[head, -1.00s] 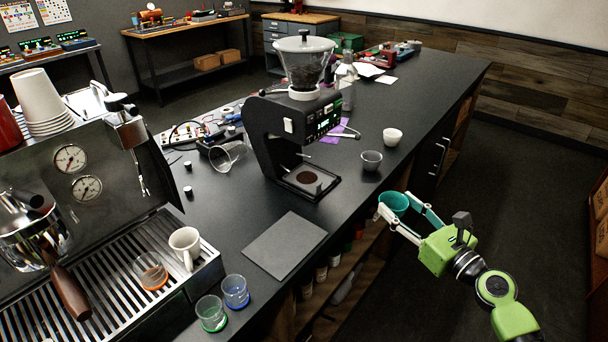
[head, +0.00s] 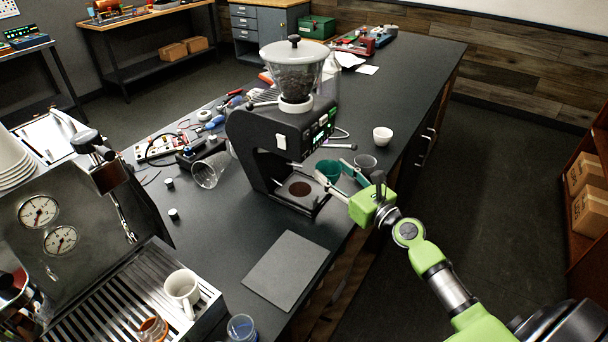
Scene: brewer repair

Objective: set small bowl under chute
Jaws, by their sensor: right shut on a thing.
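The small teal bowl (head: 328,170) is held in my right gripper (head: 340,178), which is shut on it. The bowl is at the right front of the black grinder (head: 262,148), just beside its base. The grinder has a clear hopper of beans on top. Its chute is on the side facing the right, above a base with a round brown patch (head: 300,189). The bowl is apart from that patch, to its right and a little behind. The gripper partly covers the bowl, and I cannot tell if it touches the counter. My left gripper is not in view.
A grey mat (head: 286,269) lies in front of the grinder. The espresso machine (head: 90,235) stands at left with a white mug (head: 182,291).

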